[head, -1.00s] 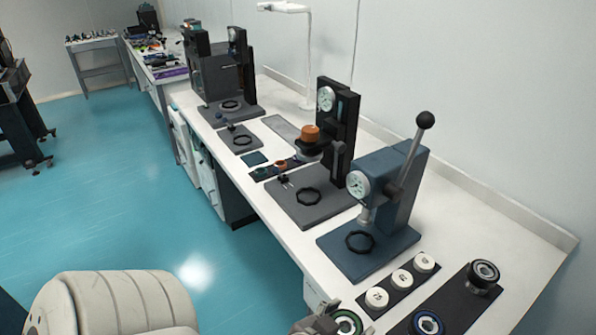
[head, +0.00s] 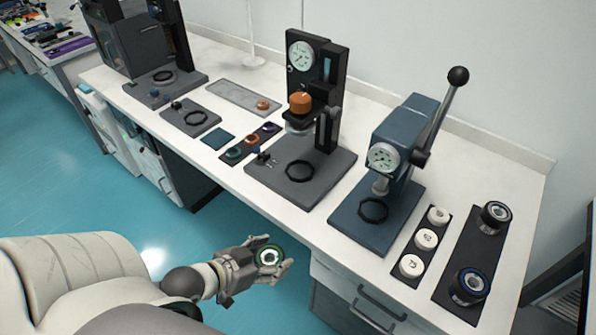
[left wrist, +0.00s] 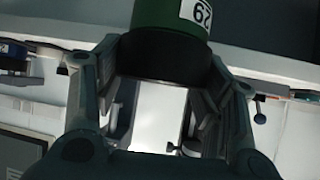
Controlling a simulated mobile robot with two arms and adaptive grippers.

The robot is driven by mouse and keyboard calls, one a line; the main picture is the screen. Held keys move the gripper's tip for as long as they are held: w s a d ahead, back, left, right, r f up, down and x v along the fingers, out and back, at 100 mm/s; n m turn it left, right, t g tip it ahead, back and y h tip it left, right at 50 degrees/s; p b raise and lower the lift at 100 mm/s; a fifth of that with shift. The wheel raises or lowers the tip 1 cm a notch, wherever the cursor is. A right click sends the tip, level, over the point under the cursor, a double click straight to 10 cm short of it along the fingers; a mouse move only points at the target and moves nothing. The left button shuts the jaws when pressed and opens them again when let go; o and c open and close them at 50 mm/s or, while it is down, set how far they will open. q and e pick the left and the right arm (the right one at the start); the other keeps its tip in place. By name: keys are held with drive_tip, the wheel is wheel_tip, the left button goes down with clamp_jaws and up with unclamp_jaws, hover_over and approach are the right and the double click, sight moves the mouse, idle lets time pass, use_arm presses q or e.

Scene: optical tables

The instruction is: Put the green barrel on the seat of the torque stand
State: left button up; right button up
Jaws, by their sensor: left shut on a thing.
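My left gripper (head: 262,262) is shut on the green barrel (head: 268,257) and holds it in front of the table's front edge. In the left wrist view the green barrel (left wrist: 170,45), with a dark lower band and a white number label, sits between the fingers (left wrist: 160,85). The black gauge stand (head: 325,100) has an orange knob and a dark ring seat (head: 300,171) on its base. The blue lever stand (head: 405,135) has a dial and a ring seat (head: 373,210). I cannot tell for certain which is the torque stand. Both ring seats look empty. My right gripper is out of view.
A dark mat (head: 468,245) at right holds a black barrel (head: 495,217) and a blue-ringed barrel (head: 469,287). White discs (head: 426,238) sit on a strip beside it. Small coloured rings (head: 252,140) lie left of the black stand. The white tabletop front edge (head: 270,215) is bare.

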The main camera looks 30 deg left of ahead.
use_arm(q)
drive_tip(key=w+a+r, duration=0.4)
drive_tip(key=w+a, duration=0.1)
drive_tip(key=a, duration=0.2)
drive_tip(key=w+a+r, duration=0.4)
drive_tip(key=w+a, duration=0.2)
drive_tip(key=a, duration=0.2)
hover_over(300, 172)
wheel_tip(300, 172, down, 2)
drive_tip(key=shift+f+m+p, duration=0.2)
drive_tip(key=shift+m+p, duration=0.1)
drive_tip(key=shift+p, duration=0.05)
drive_tip(key=shift+f, duration=0.35)
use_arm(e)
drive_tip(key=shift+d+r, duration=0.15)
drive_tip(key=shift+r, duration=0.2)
use_arm(q)
drive_tip(key=shift+s, duration=0.1)
